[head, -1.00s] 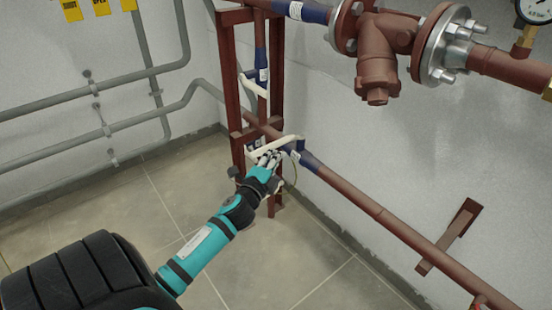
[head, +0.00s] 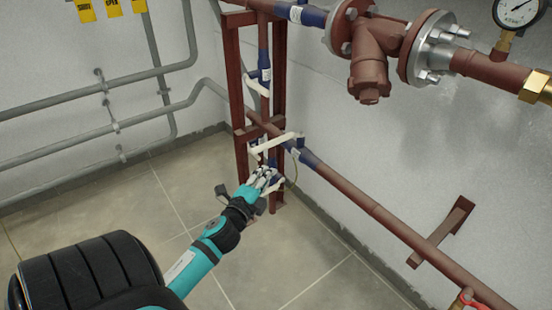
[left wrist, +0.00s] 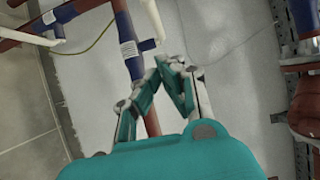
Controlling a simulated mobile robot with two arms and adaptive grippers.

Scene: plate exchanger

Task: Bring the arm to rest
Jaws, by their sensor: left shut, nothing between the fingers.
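My left gripper (head: 265,178) is at the end of the teal arm, in front of the lower part of the red-brown pipe frame (head: 240,150). Its fingers are shut with nothing between them. It is just below a white lever handle (head: 276,144) on the lower pipe; the handle shows clear of the fingers. In the left wrist view the fingers (left wrist: 174,64) meet at their tips. There they appear close to a blue valve section with a white label (left wrist: 130,48); I cannot tell whether they touch it. My right gripper is not in view.
A red-brown pipe (head: 380,212) runs along the right wall to a red valve handle (head: 466,300). A flanged strainer (head: 372,75) and a gauge (head: 516,8) are above. Grey pipes (head: 60,100) line the left wall. The tiled floor (head: 100,215) is bare.

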